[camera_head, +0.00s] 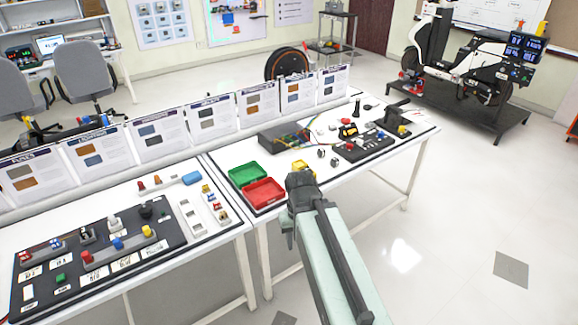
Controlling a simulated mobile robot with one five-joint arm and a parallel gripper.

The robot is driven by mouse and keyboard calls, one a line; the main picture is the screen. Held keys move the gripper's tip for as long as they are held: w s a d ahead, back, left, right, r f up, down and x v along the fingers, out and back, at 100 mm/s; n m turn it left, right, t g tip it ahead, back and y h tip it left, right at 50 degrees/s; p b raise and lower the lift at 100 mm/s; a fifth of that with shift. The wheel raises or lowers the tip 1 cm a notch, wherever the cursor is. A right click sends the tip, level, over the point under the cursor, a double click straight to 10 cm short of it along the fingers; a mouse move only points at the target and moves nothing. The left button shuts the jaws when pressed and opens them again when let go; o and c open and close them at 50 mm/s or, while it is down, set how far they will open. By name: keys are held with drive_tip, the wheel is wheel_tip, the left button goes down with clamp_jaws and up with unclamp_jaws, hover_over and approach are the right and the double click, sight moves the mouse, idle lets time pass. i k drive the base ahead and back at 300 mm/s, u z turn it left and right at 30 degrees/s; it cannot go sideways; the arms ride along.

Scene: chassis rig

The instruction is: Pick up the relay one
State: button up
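My gripper (299,184) is at the end of my arm, over the front edge of the right table, close to the red bin. I see it from behind, and its fingers are too small and dark to tell if they are open or shut. I cannot tell for certain which part is the relay. A black board (190,237) on the left table carries several small parts, among them a pale block (114,223) and a black part (146,211). Another black board (371,146) with small parts lies on the right table. My gripper is apart from both boards.
A green bin (247,172) and a red bin (264,191) stand left of my gripper. A yellow part (299,166) lies just behind it. A grey box (283,136) with wires is farther back. Upright cards (211,121) line the tables' back edge.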

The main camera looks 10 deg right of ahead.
sight(335, 161)
drive_tip(key=u, duration=0.35)
drive_tip(key=i, duration=1.05)
drive_tip(key=z, duration=0.1)
